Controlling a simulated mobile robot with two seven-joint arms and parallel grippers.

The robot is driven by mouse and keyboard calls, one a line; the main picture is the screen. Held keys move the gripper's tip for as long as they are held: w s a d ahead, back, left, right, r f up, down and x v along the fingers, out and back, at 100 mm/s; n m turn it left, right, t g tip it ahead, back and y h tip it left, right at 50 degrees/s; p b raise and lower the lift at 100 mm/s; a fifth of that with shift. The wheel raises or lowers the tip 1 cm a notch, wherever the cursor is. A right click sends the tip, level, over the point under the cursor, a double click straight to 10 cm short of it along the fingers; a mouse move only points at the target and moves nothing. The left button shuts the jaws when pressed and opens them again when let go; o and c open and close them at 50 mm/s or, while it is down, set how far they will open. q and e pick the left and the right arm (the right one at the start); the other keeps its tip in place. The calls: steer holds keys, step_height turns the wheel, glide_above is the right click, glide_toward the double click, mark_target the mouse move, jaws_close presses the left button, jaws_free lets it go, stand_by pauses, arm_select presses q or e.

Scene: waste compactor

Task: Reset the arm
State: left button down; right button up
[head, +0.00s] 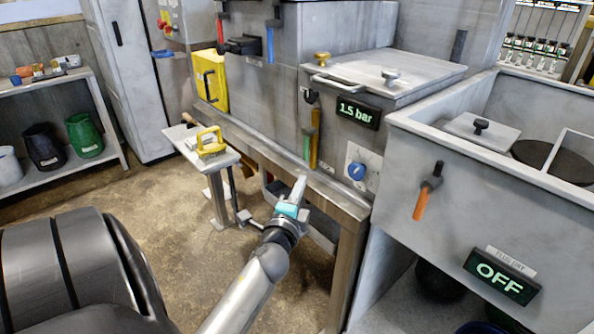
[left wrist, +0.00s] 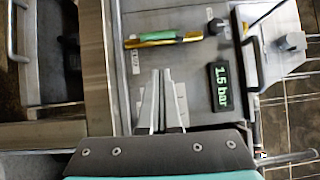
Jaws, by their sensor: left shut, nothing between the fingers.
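My left gripper (head: 301,181) reaches up from the bottom of the head view and stands in front of the grey compactor front, near its lower metal ledge (head: 330,195). Its two thin fingers are together and hold nothing. In the left wrist view the shut fingers (left wrist: 161,76) point up the picture, over the grey panel. My right gripper is not in view.
A "1.5 bar" display (head: 358,112) and a blue knob (head: 356,171) are on the panel. At right is a grey bin (head: 460,160) with an orange lever (head: 425,195) and an "OFF" display (head: 501,276). A small table (head: 222,160) holds a yellow tool (head: 210,143). Floor at left is open.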

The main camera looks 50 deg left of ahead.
arm_select(q)
steer(key=shift+f, duration=0.5)
steer(key=s+d+f+n+g+h, duration=0.2)
steer(key=s+d+f, duration=0.15)
steer(key=f, duration=0.75)
steer(key=s+d+f+n+g+h, duration=0.1)
steer(key=s+d+f+g+h, duration=0.3)
steer(key=f, duration=0.7)
steer(key=s+d+f+n+g, duration=0.15)
steer(key=d+f, duration=0.35)
steer(key=f, duration=0.5)
steer(key=s+d+f+n+g+h, duration=0.1)
steer(key=s+d+f+n+g, duration=0.1)
steer(key=s+f, duration=0.6)
steer(key=s+d+f+n+g+h, duration=0.2)
steer(key=s+f, duration=0.5)
steer(key=s, duration=0.8)
steer(key=d+n+g, duration=0.1)
steer(key=d+g, duration=0.1)
steer(key=d, duration=0.1)
steer(key=shift+s+f, duration=0.25)
steer(key=shift+f, duration=0.15)
steer(key=shift+s, duration=0.1)
